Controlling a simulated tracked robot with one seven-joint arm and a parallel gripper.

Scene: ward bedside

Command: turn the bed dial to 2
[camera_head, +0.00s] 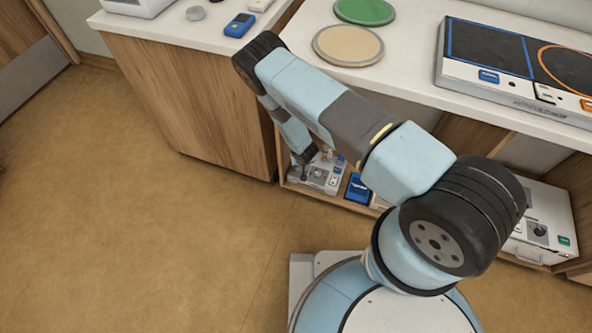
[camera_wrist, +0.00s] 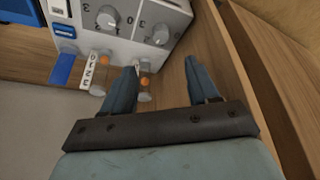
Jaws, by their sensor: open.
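A white control box (camera_head: 318,176) stands on the low shelf under the counter. In the wrist view its panel (camera_wrist: 85,40) shows at the top, turned round, with two grey dials: one on the left (camera_wrist: 107,18) and one on the right (camera_wrist: 158,33). Printed digits stand around them, but I cannot read which dial is the bed dial or where it points. My gripper (camera_wrist: 160,64) is open and empty, its two fingers apart, just short of the panel. The right dial lies beyond the gap between the fingertips. In the head view my arm partly hides the box.
Orange-tipped knobs (camera_wrist: 145,82) and a tag (camera_wrist: 103,70) sit close to the left finger. A wooden side panel (camera_wrist: 255,75) is close on the right. Another white box with a dial (camera_head: 538,232) stands at right on the shelf. The counter (camera_head: 410,85) overhangs the shelf.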

